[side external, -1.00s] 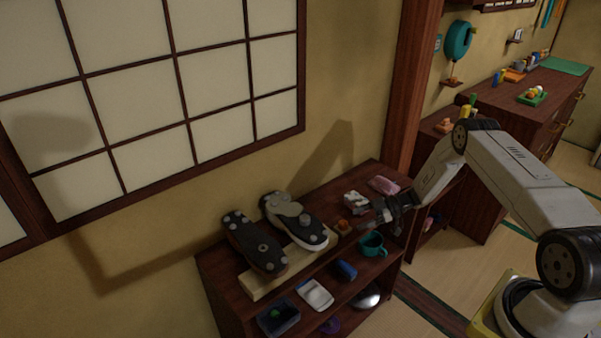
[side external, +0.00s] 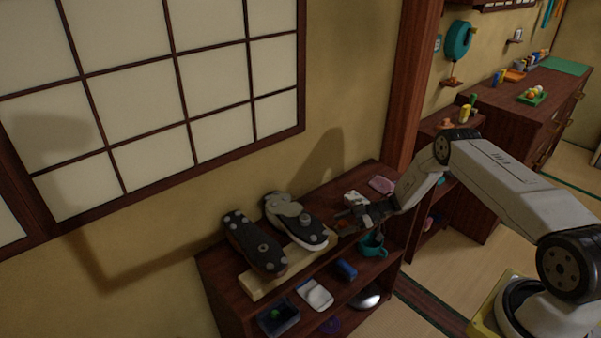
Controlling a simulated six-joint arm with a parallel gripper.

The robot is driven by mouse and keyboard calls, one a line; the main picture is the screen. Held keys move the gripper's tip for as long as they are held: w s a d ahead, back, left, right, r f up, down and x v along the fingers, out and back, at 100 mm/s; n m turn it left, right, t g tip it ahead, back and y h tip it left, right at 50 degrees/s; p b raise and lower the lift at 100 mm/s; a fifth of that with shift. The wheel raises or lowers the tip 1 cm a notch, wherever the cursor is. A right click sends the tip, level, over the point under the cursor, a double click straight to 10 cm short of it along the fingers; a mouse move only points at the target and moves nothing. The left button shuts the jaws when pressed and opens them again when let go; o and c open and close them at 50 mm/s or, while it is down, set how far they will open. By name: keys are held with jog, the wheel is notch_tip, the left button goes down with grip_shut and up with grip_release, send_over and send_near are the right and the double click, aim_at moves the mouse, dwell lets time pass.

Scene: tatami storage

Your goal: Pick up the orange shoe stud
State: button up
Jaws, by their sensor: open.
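My gripper (side external: 354,222) is open, reaching in from the right over the shelf top. Its fingers are just right of the shoe pair and above the small orange piece. That orange piece, probably the shoe stud (side external: 347,231), is small and mostly hidden behind the fingers, so I cannot tell whether they touch it. Two shoes lie soles up on a pale wooden block (side external: 262,283): a brown one (side external: 254,246) and a grey-white one (side external: 297,220), both with grey studs.
A teal mug (side external: 373,244) stands just below my gripper. A white object (side external: 355,198) and a pink cloth (side external: 381,184) lie behind it. A blue item (side external: 346,269), a white tray-like item (side external: 315,294) and a dark tray (side external: 278,318) are on the lower shelf.

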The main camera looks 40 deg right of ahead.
dwell(0.3)
grip_shut()
jog(key=shift+r, duration=0.15)
jog(key=shift+r, duration=1.05)
jog(key=s+a+r, duration=0.2)
jog(key=s+r, duration=0.8)
jog(key=s, duration=0.3)
jog(key=shift+s+a+r, duration=0.35)
jog(key=shift+a, duration=0.05)
